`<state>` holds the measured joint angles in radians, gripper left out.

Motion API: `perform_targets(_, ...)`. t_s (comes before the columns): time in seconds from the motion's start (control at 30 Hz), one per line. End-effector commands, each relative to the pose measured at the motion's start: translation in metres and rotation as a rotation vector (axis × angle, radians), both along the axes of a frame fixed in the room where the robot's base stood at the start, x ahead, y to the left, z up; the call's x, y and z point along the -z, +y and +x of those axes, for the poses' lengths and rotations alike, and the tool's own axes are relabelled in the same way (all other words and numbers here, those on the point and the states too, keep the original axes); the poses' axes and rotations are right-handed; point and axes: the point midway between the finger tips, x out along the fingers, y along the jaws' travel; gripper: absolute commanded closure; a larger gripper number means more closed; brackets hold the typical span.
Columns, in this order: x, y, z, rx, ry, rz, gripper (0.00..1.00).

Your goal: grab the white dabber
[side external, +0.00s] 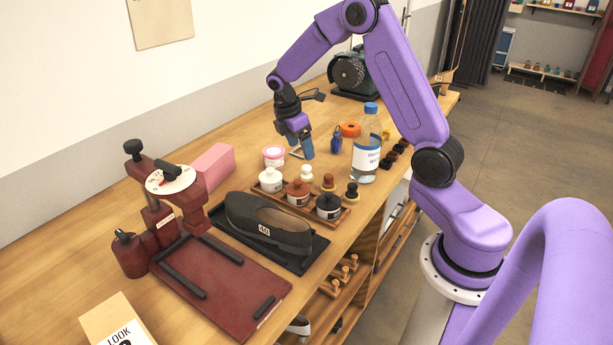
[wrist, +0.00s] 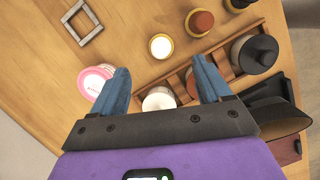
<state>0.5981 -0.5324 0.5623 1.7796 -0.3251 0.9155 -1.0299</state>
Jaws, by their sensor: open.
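The white dabber (side external: 307,173) stands on the table beside the wooden tray, with a pale round top and a yellowish base. In the wrist view the white dabber (wrist: 161,47) shows from above, just beyond the fingertips and roughly centred between them. My gripper (side external: 301,152) is open and empty, above the table and a little behind the dabber in the side view. Its two blue fingers (wrist: 160,67) are spread wide in the wrist view. The brown dabber (side external: 328,182) and the black dabber (side external: 352,191) stand in line with the white one.
The wooden tray (wrist: 219,62) holds a white jar (side external: 270,180), a brown jar (side external: 298,193) and a black jar (side external: 329,207). A pink-labelled tub (side external: 274,155) is near my gripper. A blue-capped bottle (side external: 366,150) stands to the right.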

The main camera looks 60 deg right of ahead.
Motion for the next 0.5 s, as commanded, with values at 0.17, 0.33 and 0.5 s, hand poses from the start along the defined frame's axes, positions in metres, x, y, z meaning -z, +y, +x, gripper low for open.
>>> perform_targets(0.17, 0.030, -0.008, -0.004, 0.000, 0.003, 0.000, 0.23)
perform_targets(0.33, 0.043, -0.011, -0.005, 0.000, 0.001, 0.000, 0.23)
perform_targets(0.5, 0.055, -0.013, -0.006, 0.000, 0.002, 0.000, 0.23)
